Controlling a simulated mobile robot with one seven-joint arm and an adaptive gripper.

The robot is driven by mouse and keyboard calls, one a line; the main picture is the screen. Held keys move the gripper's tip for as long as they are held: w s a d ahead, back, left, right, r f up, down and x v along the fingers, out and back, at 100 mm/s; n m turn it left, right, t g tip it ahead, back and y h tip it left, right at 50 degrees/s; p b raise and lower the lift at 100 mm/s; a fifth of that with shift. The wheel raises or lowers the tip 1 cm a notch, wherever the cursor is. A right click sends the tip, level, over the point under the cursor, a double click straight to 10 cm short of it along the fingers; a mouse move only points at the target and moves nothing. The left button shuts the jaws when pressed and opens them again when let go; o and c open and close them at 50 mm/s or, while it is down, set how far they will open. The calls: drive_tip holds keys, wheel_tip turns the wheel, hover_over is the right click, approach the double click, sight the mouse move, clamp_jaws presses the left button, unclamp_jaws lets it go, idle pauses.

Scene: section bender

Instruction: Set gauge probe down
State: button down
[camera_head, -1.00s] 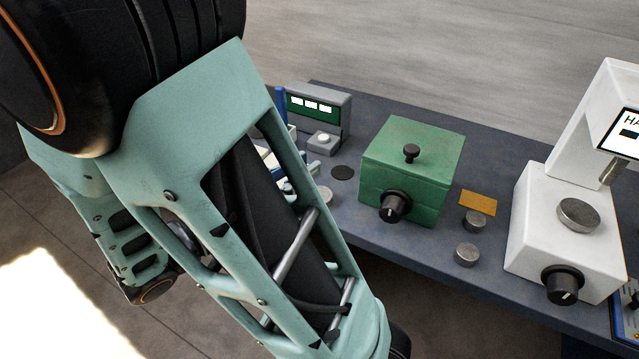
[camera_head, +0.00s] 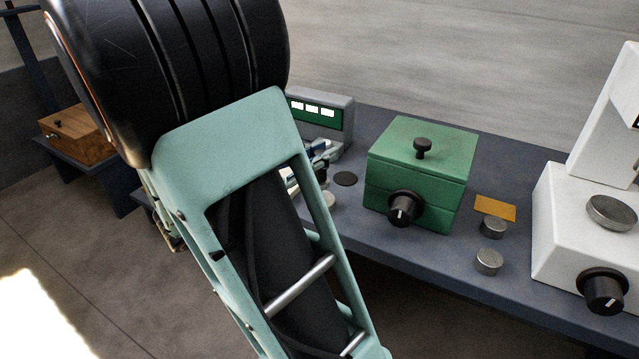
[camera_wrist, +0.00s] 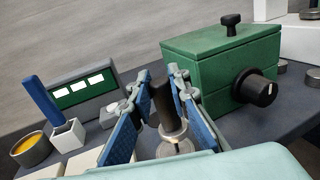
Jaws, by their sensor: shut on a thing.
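The gauge probe (camera_wrist: 163,105) is a dark upright cylinder with a metal collar at its lower end. My gripper (camera_wrist: 163,82) is shut on it, one blue-padded finger on each side. The probe's bottom is near a round metal piece; I cannot tell whether they touch. In the head view my gripper (camera_head: 318,155) is small and mostly behind my arm, and the probe cannot be made out. The grey gauge box (camera_head: 325,118) with a green readout panel stands behind the gripper, and it also shows in the wrist view (camera_wrist: 85,92). A black disc (camera_head: 346,179) lies on the bench.
A green box (camera_head: 418,175) with a black knob stands right of the gripper. Metal discs (camera_head: 489,262) and a yellow plate (camera_head: 495,208) lie beyond it, before a white machine (camera_head: 570,225). The wrist view shows a blue bar (camera_wrist: 38,100) and an orange-filled bowl (camera_wrist: 30,150).

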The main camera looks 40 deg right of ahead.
sight(320, 171)
drive_tip(key=shift+w+d+f+b, duration=0.2)
drive_tip(key=shift+f+b, duration=0.15)
drive_tip(key=shift+f, duration=0.05)
drive_tip(key=shift+w+d+f+b, duration=0.15)
drive_tip(key=shift+f+b, duration=0.15)
drive_tip(key=shift+f, duration=0.05)
wheel_tip(320, 171, down, 3)
drive_tip(key=b, duration=0.4)
drive_tip(key=shift+w+d+f, duration=0.1)
drive_tip(key=c, duration=2.3)
unclamp_jaws()
drive_tip(key=shift+f, duration=0.1)
drive_tip(key=o, duration=0.5)
